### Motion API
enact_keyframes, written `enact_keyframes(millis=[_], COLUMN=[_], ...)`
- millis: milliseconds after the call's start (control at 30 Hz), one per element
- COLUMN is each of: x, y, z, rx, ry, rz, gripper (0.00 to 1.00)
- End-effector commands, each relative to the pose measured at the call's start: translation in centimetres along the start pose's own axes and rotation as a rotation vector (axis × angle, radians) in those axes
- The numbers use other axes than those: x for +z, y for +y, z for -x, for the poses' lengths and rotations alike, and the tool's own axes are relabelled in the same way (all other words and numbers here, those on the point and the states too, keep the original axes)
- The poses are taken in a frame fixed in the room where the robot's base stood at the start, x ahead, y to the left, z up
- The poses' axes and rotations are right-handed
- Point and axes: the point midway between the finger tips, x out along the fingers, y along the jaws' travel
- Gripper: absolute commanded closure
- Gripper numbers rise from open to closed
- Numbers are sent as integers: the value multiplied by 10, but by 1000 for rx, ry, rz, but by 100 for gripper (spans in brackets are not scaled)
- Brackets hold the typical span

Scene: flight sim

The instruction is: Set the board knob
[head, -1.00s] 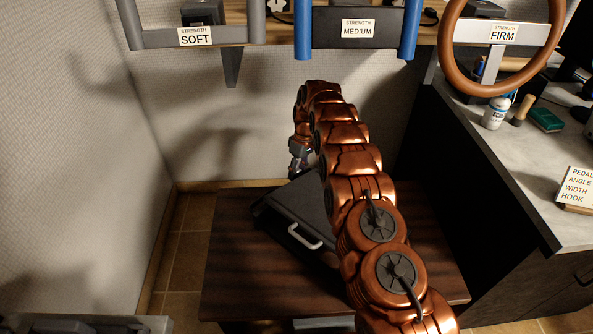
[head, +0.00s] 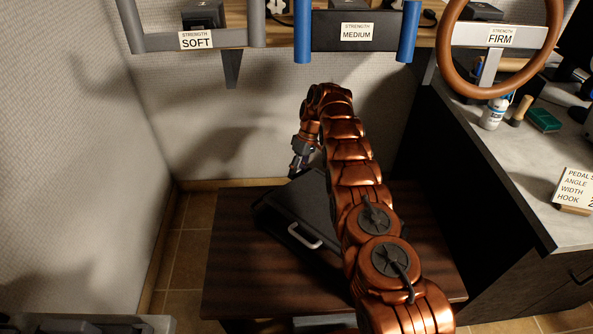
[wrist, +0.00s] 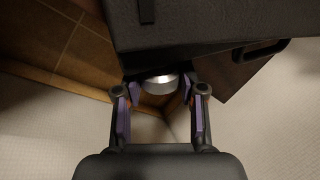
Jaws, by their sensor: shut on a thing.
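A dark board or case (head: 286,222) with a pale handle (head: 304,236) lies on the wooden table. In the wrist view its dark body (wrist: 215,25) fills the top, with a black handle at the right. A round silver knob (wrist: 160,80) shows at the board's near edge. My gripper (wrist: 160,92) has its two purple-padded fingers on either side of the knob, shut on it. In the head view my gripper (head: 297,168) is at the board's far-left side; the knob is hidden there. Any marking on the knob cannot be read.
The wooden table (head: 235,260) has bare surface at its left and front. A shelf with SOFT (head: 197,40), MEDIUM (head: 357,33) and FIRM (head: 501,36) signs hangs above. A counter with a bottle (head: 494,113) and a sign (head: 576,187) stands at right.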

Motion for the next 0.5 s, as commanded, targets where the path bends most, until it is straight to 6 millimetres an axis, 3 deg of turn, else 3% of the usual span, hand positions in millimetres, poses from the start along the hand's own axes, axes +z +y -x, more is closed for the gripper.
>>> enact_keyframes(millis=[133, 167, 400, 500], x=[1, 1, 0, 0], y=[0, 0, 0, 0], z=[0, 0, 0, 0], rx=[0, 0, 0, 1], ry=[-1, -1, -1, -1], rz=[-1, -1, -1, 0], gripper=[95, 59, 34, 34])
